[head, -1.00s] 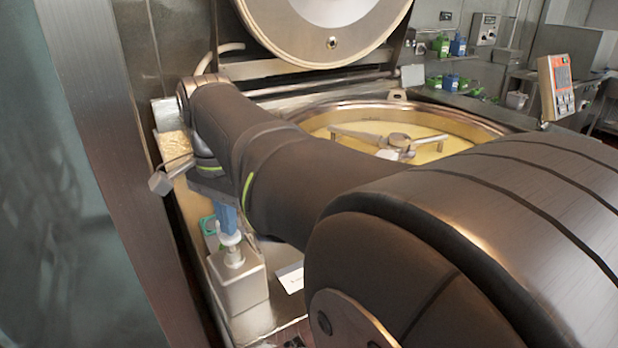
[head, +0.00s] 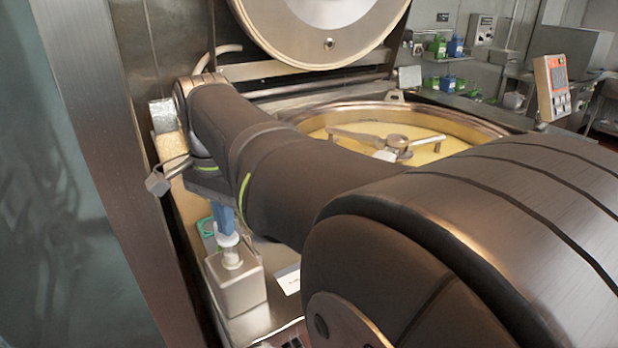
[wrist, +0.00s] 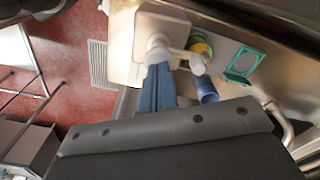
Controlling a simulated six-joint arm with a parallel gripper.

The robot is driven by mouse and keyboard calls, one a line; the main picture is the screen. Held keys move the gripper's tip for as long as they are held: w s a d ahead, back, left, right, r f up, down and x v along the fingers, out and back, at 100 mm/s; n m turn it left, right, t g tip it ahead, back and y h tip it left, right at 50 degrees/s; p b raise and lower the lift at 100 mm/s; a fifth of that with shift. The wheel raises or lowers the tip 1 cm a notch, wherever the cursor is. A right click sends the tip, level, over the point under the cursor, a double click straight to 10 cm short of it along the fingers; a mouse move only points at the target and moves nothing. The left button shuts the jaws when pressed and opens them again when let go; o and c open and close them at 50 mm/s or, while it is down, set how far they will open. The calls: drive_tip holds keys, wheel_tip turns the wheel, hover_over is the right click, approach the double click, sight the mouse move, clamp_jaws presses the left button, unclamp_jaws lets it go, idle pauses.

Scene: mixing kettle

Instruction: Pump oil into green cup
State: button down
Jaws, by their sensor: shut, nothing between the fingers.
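A pale, boxy pump bottle (head: 236,289) with a white pump head (head: 229,243) stands on the counter at lower left in the head view. In the wrist view the bottle (wrist: 146,22) is at the top, its white spout (wrist: 195,63) pointing right. A green cup (wrist: 202,45) with yellow inside sits beside the bottle, close to the spout. It is partly hidden by the spout. My gripper (wrist: 158,68) has blue fingers, shut and empty. The fingertips (head: 227,232) are at the top of the pump head, seemingly touching it.
A control panel (head: 553,88) stands at right.

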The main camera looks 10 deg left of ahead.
drive_tip(key=shift+f, duration=1.35)
drive_tip(key=shift+r, duration=1.8)
drive_tip(key=shift+f, duration=0.1)
drive_tip(key=shift+f, duration=1.7)
drive_tip(key=shift+r, duration=1.8)
drive_tip(key=shift+r, duration=0.1)
